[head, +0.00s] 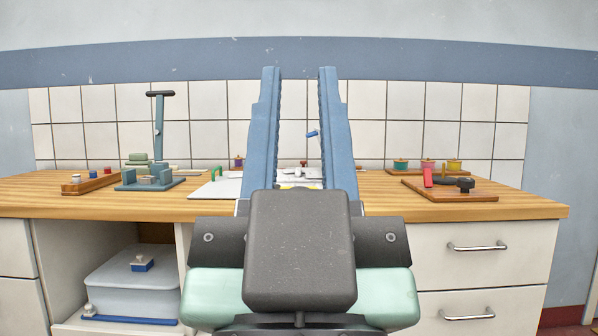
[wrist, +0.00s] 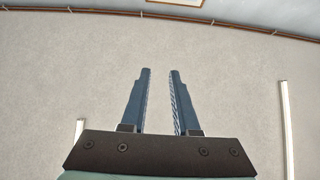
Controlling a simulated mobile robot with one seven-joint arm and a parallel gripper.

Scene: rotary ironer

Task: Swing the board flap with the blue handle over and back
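My gripper (head: 299,72) is raised in front of the bench, with its two blue fingers apart and nothing between the tips. I cannot tell whether this is the flap.
The wooden bench (head: 540,207) carries a white board with a green handle (head: 222,187), a blue-green stand (head: 150,183), a wooden tray (head: 92,186), and a brown board (head: 465,194) with a red handle. Several coloured pots stand behind. A lidded box (head: 130,290) sits below.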

